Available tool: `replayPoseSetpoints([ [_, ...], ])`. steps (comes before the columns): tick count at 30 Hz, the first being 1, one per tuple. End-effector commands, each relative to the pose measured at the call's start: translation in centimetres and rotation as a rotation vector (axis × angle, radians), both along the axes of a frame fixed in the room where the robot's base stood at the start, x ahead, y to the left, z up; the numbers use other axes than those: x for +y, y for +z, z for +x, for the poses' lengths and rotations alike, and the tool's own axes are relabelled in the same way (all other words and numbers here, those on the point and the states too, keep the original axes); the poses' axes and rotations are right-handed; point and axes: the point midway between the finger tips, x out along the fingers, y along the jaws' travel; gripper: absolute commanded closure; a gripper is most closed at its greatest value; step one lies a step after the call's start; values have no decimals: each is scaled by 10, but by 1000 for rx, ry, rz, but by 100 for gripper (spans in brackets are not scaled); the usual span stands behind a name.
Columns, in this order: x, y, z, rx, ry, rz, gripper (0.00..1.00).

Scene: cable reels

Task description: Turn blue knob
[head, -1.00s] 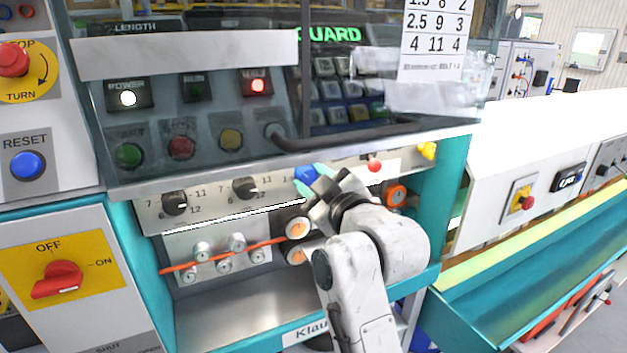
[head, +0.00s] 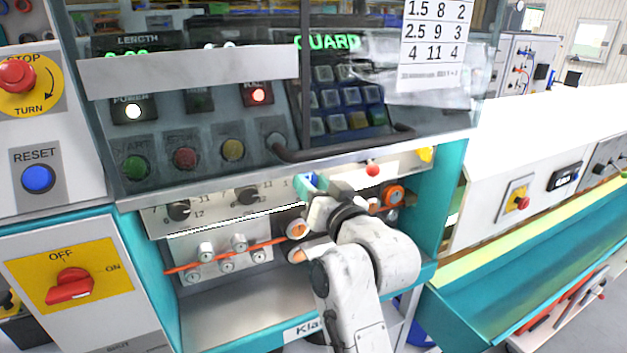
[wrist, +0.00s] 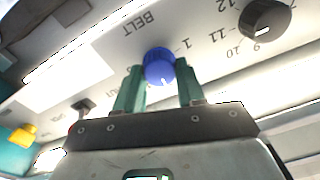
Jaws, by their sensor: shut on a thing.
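The blue knob (wrist: 160,68) sits on the light panel marked BELT, with a white pointer line on its face. In the wrist view it is between the two teal fingers of my gripper (wrist: 158,90), which is shut on it. In the head view my gripper (head: 308,182) reaches the panel from the front right, and only a small part of the blue knob (head: 304,181) shows past the fingers and wrist.
Black dials (head: 179,210) sit left of the blue knob. A red-topped lever (head: 372,170) and a yellow knob (head: 425,153) are to its right. A clear guard with a dark handle (head: 345,151) hangs just above.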

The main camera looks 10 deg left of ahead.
Motion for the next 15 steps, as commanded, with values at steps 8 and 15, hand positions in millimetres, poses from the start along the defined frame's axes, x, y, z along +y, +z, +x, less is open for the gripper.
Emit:
replayPoseSetpoints([
  [8, 1, 1, 0, 151, 1, 218, 92],
  [15, 1, 1, 0, 274, 1, 400, 92],
])
